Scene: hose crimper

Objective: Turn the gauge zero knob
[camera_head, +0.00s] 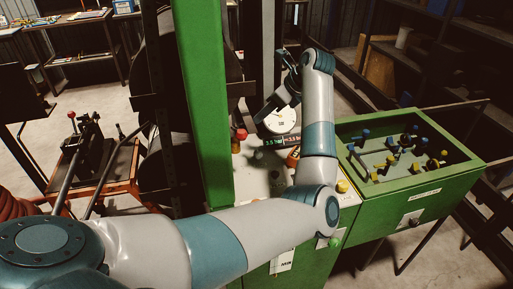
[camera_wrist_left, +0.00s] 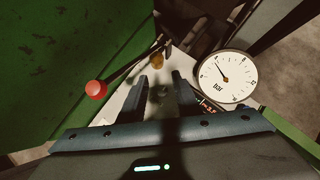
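The white round pressure gauge (camera_head: 280,121) stands on the machine's panel, partly behind my left arm in the head view. In the left wrist view the gauge (camera_wrist_left: 225,76) lies to the right of the fingers, its needle pointing up-left. My left gripper (camera_head: 268,104) is in front of the gauge's upper left in the head view. I cannot tell whether this is the zero knob. My right gripper is not in view.
A red ball knob (camera_wrist_left: 96,89) on a lever is left of the fingers; it also shows in the head view (camera_head: 241,134). A green column (camera_head: 203,100) rises left of the panel. A green tray (camera_head: 467,161) with several coloured fittings is at the right.

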